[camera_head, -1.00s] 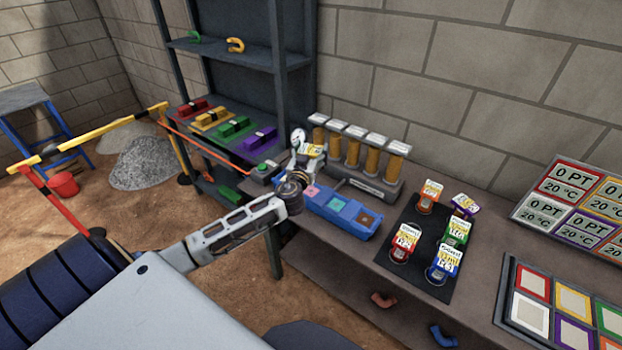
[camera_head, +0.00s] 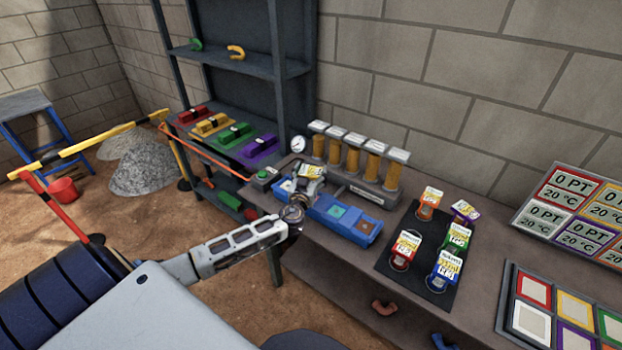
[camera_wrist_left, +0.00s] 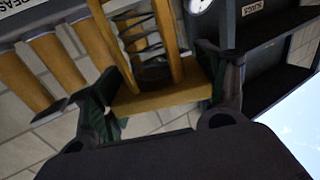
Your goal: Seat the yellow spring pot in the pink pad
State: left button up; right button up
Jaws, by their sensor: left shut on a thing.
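The yellow spring pot (camera_head: 312,172) is in my left gripper (camera_head: 303,189), over the left part of the long blue tray (camera_head: 352,236). In the left wrist view, the pot's yellow base and posts with a dark coil (camera_wrist_left: 150,100) sit between the two fingers (camera_wrist_left: 160,95), which are shut on it. The pink pad does not show now; the gripper and pot cover that part of the tray. I cannot tell whether the pot touches the tray. My right gripper is not in view.
A teal pad (camera_head: 338,211) and a brown pad (camera_head: 364,226) show on the tray. Yellow columns with white caps (camera_head: 354,154) and a gauge (camera_head: 298,144) stand behind it. Several labelled pots stand on a black mat (camera_head: 432,291) to the right. A green button box (camera_head: 263,176) is at the left.

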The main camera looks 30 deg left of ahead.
pick_arm(q)
jog(key=shift+f, duration=1.25)
jog(key=shift+f, duration=0.1)
jog(key=o, duration=1.2)
jog(key=shift+c, duration=0.2)
jog(key=shift+s, duration=0.1)
